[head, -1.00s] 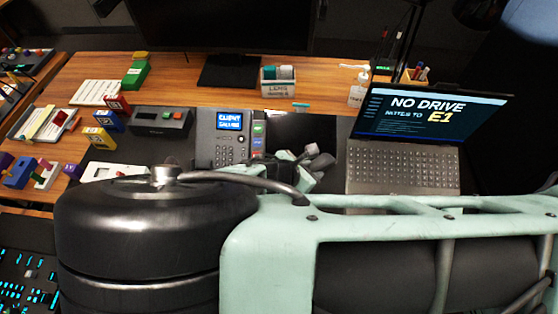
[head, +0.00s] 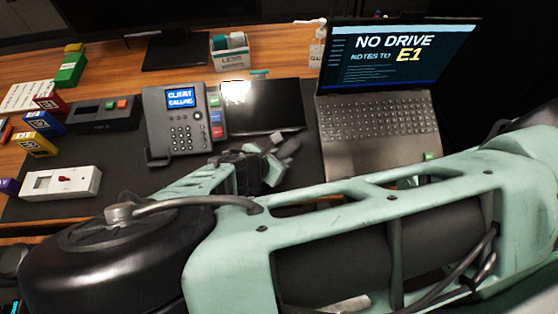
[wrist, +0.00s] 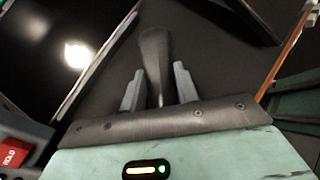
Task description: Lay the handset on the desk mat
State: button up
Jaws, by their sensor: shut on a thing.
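My gripper (wrist: 158,88) is shut on the dark grey handset (wrist: 154,48), which sticks out beyond the fingertips in the wrist view. In the head view my gripper (head: 271,158) and the handset (head: 290,148) are just below the tablet's near edge, over the dark desk mat (head: 308,170). I cannot tell whether the handset touches the mat. The mat also shows bare around the handset in the wrist view (wrist: 205,65). The desk phone (head: 178,122) stands left of my gripper, with a blue lit screen and an empty cradle on its left side.
A black tablet (head: 262,108) lies beyond my gripper. An open laptop (head: 385,130) stands to the right. A white switch box (head: 62,183) and a dark button box (head: 103,114) are to the left. Bare mat lies between tablet and laptop and left of the phone.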

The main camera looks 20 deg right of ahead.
jog(key=o, duration=1.1)
jog(key=shift+c, duration=0.2)
jog(key=shift+s+a+r+p, duration=0.1)
jog(key=shift+r+p, duration=0.1)
jog(key=shift+p, duration=0.1)
jog(key=p+v, duration=0.6)
jog(key=v, duration=0.5)
jog(key=shift+s+a+r, duration=0.15)
jog(key=shift+r, duration=0.1)
